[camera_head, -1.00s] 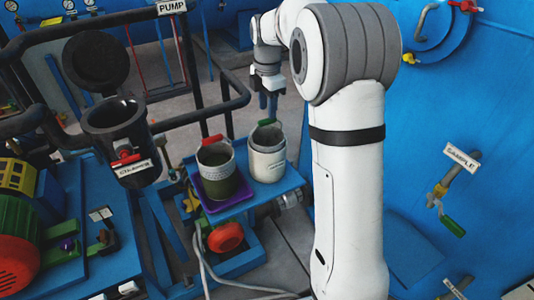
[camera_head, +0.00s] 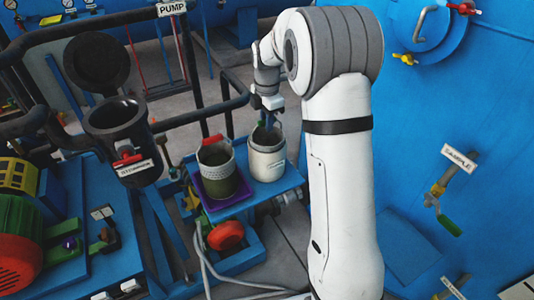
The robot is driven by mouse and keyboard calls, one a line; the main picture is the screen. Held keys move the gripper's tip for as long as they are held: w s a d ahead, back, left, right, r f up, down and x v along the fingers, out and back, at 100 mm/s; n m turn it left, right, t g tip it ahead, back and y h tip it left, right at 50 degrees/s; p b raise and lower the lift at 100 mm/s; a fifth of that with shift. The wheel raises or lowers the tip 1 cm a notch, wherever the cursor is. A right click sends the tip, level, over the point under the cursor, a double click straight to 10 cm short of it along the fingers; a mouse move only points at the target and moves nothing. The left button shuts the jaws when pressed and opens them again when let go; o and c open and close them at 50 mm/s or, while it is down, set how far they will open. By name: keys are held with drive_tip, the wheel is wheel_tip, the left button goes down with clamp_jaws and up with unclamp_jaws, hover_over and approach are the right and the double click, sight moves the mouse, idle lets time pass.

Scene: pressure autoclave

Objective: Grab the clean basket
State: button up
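Two baskets stand side by side on a small blue platform. The white, clean-looking basket (camera_head: 267,163) is on the right, with its green handle now mostly hidden by my gripper. The darker basket with a red handle (camera_head: 218,178) is on the left, on a purple tray (camera_head: 226,202). My gripper (camera_head: 268,124) points down at the top of the white basket, over its rim and handle. The fingers are small and partly merged with the handle, so I cannot tell whether they are open or shut on it.
An open black strainer pot (camera_head: 116,121) with a raised lid (camera_head: 95,60) stands at the left. Black railings run behind the platform (camera_head: 278,187). A blue tank wall with a sample valve (camera_head: 437,193) is at the right. A red handwheel (camera_head: 226,236) sits below the platform.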

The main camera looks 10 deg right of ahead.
clamp_jaws()
idle(0.3)
